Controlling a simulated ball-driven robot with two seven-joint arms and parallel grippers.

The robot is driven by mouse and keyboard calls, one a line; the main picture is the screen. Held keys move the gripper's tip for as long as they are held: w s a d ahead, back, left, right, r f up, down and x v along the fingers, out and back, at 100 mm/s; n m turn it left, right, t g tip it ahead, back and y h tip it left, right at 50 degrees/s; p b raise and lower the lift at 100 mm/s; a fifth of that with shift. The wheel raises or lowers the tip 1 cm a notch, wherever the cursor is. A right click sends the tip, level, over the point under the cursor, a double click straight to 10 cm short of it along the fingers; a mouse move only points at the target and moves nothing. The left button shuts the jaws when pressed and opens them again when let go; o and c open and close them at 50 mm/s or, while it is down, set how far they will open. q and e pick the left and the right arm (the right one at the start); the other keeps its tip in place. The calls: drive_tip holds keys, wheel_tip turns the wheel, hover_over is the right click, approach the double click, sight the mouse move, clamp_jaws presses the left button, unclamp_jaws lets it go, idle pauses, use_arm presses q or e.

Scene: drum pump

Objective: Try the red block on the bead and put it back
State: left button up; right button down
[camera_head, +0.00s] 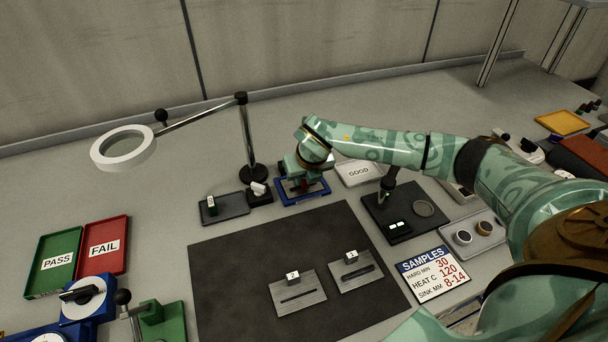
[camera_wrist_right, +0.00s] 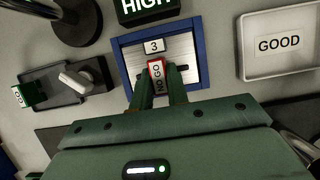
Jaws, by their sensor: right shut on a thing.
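My right gripper (camera_wrist_right: 160,92) is shut on the red block (camera_wrist_right: 157,76), which is marked NO GO. It holds the block over a light metal plate tagged 3 (camera_wrist_right: 185,48), lying in a blue-framed holder (camera_wrist_right: 203,50). The bead on that plate is mostly hidden by the block and fingers, and I cannot tell whether the block touches it. In the head view my right gripper (camera_head: 301,180) hangs over the blue holder (camera_head: 318,192). The green GO block (camera_wrist_right: 30,93) sits at the left end of a grey tray (camera_wrist_right: 52,76). My left gripper is not in view.
A GOOD tray (camera_head: 372,178) stands right of the holder. The magnifier stand (camera_head: 252,172) rises on its left. Two plates with dark beads (camera_head: 299,301) lie on the black mat (camera_head: 240,265). PASS (camera_head: 40,280) and FAIL (camera_head: 117,262) trays are far left.

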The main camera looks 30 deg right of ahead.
drive_tip(key=shift+s+f, duration=0.35)
drive_tip(key=shift+f, duration=0.55)
idle(1.0)
drive_tip(key=c, duration=1.3)
unclamp_jaws()
drive_tip(key=shift+a, duration=0.15)
drive_tip(key=shift+o, duration=1.1)
drive_tip(key=shift+d, duration=0.35)
drive_tip(key=shift+a+r, duration=0.1)
drive_tip(key=shift+w+r+p, duration=0.3)
drive_tip(key=shift+r+p, duration=0.35)
drive_tip(key=shift+r, duration=0.2)
wheel_tip(320, 180, up, 5)
drive_tip(key=p, duration=0.3)
drive_tip(key=shift+f, duration=0.2)
drive_tip(key=shift+r+p, duration=1)
drive_tip(key=shift+p, duration=0.05)
